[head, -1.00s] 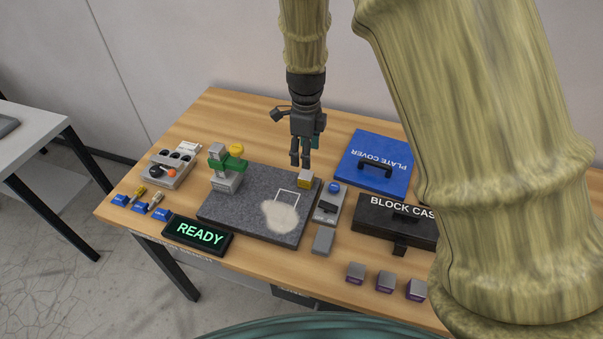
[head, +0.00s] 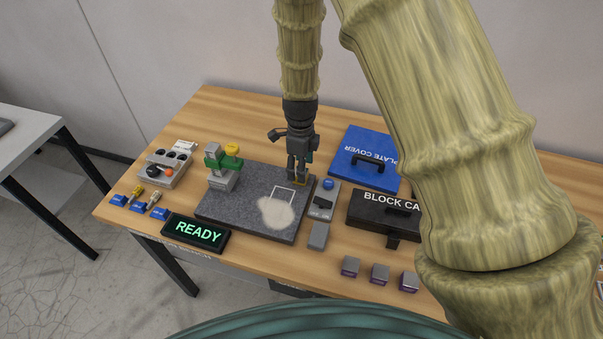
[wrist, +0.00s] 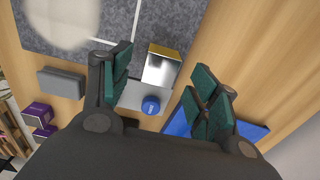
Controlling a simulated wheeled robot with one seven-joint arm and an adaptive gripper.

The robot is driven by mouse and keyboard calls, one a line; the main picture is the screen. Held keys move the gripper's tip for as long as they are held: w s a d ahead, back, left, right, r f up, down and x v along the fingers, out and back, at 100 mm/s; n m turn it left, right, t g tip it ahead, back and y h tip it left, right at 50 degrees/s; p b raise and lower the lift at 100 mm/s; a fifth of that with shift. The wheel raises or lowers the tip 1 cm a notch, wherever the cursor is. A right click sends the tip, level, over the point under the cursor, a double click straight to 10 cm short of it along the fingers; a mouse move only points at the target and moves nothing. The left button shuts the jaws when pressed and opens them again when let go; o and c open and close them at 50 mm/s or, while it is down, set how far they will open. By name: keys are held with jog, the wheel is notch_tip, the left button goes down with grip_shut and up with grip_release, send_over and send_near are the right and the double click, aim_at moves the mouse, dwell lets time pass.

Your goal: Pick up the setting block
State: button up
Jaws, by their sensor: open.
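The setting block appears to be the small silver block with a gold side (wrist: 161,68). It sits at the back right corner of the granite plate (head: 240,186). In the head view the block (head: 301,183) is mostly hidden by my fingers. My gripper (head: 298,177) points down right over that corner. In the wrist view my gripper (wrist: 162,84) is open, with the block ahead between its two green-padded fingers. A gap shows on the right side of the block, and I cannot tell whether either finger touches it.
A grey device with a blue button (wrist: 150,105) stands close beside the block. The blue plate cover (head: 345,165) and black block case (head: 365,216) lie to the right. A green-and-grey stand (head: 222,172) is on the plate's left. Several purple-based blocks (head: 379,274) line the front.

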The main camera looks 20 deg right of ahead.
jog(key=shift+f+p, duration=0.7)
jog(key=shift+f, duration=1.05)
grip_shut()
